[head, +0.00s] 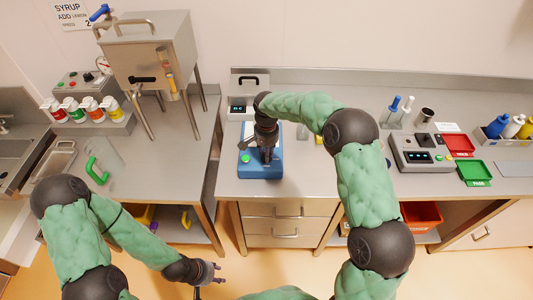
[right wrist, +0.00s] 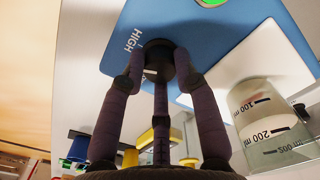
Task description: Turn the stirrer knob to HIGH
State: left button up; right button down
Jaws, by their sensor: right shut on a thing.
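The blue stirrer (head: 272,171) stands on the middle counter, with a green button on its front left. Its front also shows in the right wrist view (right wrist: 200,35), with the word HIGH printed left of the black knob (right wrist: 163,62). A short pale mark shows near the knob's left side. My right gripper (head: 266,155) is over the stirrer, its fingers shut around the knob; in the head view they hide the knob. Where exactly the knob points is hard to tell. My left gripper (head: 216,274) is low in front of the counters, empty, its fingers spread.
A steel hopper (head: 150,50) on legs and several coloured jars are at the left. A control box (head: 420,153), red tray (head: 458,145) and green tray (head: 474,172) are at the right. Floor space before the drawers is free.

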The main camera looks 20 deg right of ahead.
jog(key=shift+f+m+b, duration=0.1)
jog(key=shift+m+b, duration=0.2)
jog(key=shift+m, duration=1.6)
jog(key=c, duration=0.9)
grip_release()
notch_tip(320, 180, up, 12)
jog(key=shift+r, duration=0.1)
